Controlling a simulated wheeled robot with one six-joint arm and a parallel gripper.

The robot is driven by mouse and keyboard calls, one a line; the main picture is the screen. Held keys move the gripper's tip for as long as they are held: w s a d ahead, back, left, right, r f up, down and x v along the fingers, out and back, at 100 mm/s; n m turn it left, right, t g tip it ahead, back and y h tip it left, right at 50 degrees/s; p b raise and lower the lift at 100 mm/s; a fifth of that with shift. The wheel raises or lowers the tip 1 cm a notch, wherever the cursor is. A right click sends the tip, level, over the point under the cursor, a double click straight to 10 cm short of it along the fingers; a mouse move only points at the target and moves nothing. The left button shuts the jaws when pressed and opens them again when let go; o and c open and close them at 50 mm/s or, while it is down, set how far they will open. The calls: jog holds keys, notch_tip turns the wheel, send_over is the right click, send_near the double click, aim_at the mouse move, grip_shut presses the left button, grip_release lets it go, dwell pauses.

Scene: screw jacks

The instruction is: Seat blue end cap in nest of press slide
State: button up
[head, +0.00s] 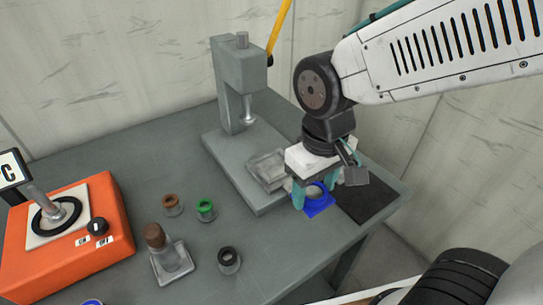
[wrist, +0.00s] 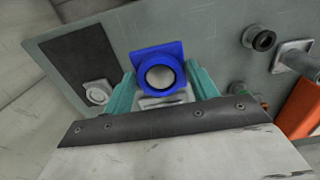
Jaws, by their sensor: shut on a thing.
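The blue end cap (head: 319,210), a square blue plate with a round collar, is gripped between the teal fingers of my gripper (head: 314,194). In the wrist view the cap (wrist: 156,52) sits between both fingers (wrist: 162,82), its round opening facing the camera. The grey press (head: 240,85) stands at the back of the table. A pale grey block (head: 267,168), apparently the press slide, lies on its base just left of my gripper. The cap is to the right of this block and apart from it. The nest is not clearly visible; my gripper partly covers that area.
A black mat (head: 371,198) lies right of my gripper. A round pale fitting (wrist: 98,92) shows by the mat in the wrist view. Brown (head: 172,203), green (head: 206,209) and black (head: 228,259) ringed pieces, a brown-topped post (head: 160,250) and an orange box (head: 75,245) stand left.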

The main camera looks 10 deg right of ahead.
send_over(274, 167)
jog(key=shift+f, duration=2.5)
jog(key=shift+f, duration=0.2)
